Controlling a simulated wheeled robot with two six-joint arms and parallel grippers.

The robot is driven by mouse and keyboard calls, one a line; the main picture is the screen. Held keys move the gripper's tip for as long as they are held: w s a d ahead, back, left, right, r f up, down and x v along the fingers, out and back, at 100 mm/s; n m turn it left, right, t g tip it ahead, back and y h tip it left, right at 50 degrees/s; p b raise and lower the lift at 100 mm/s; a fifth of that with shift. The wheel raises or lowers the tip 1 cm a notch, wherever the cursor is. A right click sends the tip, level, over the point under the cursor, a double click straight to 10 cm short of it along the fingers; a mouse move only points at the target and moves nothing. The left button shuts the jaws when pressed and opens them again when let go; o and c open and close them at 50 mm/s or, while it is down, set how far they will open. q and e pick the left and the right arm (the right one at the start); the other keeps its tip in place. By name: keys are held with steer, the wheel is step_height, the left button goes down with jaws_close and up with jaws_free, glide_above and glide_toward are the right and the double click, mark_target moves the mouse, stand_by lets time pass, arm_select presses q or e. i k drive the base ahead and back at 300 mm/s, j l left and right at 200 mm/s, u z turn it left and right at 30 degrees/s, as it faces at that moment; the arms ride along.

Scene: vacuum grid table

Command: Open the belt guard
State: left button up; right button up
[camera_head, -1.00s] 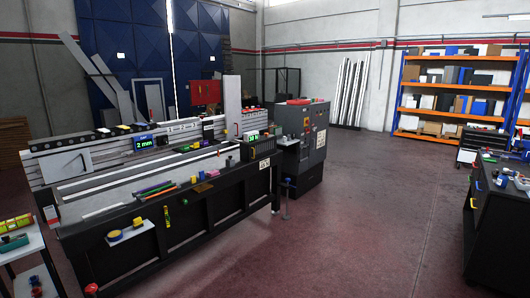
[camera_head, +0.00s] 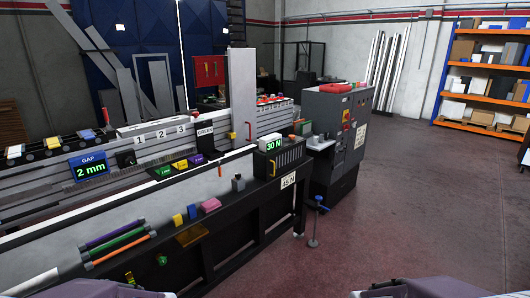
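I cannot tell for certain which part is the belt guard. A tall light grey panel (camera_head: 243,95) stands upright on the long machine table (camera_head: 215,170), with a red handle low on its right side. A dark slatted grille (camera_head: 291,158) is on the table's right end, beside a green "30 N" display (camera_head: 271,143). Parts of my two arms show at the bottom edge, one left and one right. Neither gripper's fingers are in view.
A grey control cabinet (camera_head: 337,125) with a red item on top stands right of the table. A thin floor stand (camera_head: 313,220) is in front of it. Orange shelving (camera_head: 487,80) is at the back right. The floor (camera_head: 410,200) between is clear.

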mark_target(278, 162)
steer(key=i, duration=0.7)
steer(key=i+u, duration=0.15)
steer(key=i, duration=0.55)
steer(key=i+l, duration=0.2)
steer(key=i, duration=0.5)
steer(key=i+l+u, duration=0.1)
steer(key=i, duration=0.6)
